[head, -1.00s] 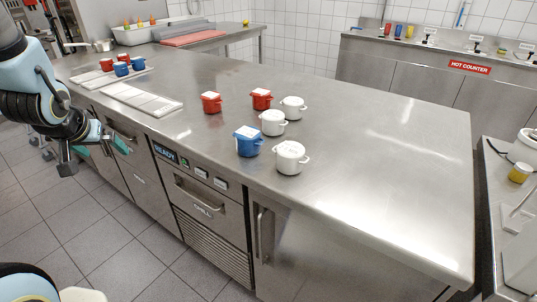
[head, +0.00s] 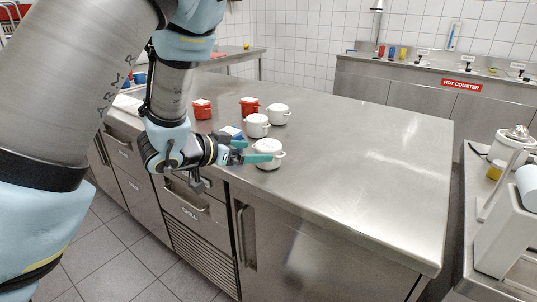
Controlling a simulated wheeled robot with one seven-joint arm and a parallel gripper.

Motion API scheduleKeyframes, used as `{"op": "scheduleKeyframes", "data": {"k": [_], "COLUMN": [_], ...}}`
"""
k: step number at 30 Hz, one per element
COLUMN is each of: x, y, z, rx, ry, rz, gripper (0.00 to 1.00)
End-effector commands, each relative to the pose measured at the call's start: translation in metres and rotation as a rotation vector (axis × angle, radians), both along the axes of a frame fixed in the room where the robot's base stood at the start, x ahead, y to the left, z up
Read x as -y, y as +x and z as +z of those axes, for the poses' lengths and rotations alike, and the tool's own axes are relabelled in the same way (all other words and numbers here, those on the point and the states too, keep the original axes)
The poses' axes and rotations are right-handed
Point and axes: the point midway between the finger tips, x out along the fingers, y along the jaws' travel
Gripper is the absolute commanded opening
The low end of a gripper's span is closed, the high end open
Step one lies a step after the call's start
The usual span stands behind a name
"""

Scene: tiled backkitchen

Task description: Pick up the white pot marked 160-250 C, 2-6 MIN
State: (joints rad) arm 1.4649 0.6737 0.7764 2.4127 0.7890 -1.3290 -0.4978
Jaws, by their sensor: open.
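Three white lidded pots stand on the steel counter: a near one (head: 269,148), a middle one (head: 256,126) and a far one (head: 278,115). Any writing on them is too small to read, so I cannot tell which is marked 160-250 C, 2-6 MIN. My gripper (head: 258,151) is open, with teal fingers pointing right at the near white pot. The fingers overlap its left side in the view; I cannot tell whether they touch it. Nothing is held.
A blue pot (head: 231,131) is partly hidden behind my gripper. Two red pots, one left (head: 202,110) and one right (head: 249,106), stand farther back. The steel counter (head: 360,170) is clear to the right. A hot counter (head: 420,90) stands at the back.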

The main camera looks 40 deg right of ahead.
Motion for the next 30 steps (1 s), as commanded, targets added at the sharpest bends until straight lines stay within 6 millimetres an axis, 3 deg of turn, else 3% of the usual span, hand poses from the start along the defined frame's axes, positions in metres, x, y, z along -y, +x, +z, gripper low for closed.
{"op": "scheduleKeyframes", "data": {"k": [8,18,28,30], "x": [0.018,0.054,0.06,0.059], "y": [0.0,0.002,0.003,0.003], "z": [-0.007,-0.022,-0.025,-0.025], "rx": [0.0,0.001,-0.001,-0.001], "ry": [0.003,0.002,-0.001,-0.001], "rz": [0.0,0.0,0.003,0.003], "gripper": [1.0,1.0,1.0,0.93]}}
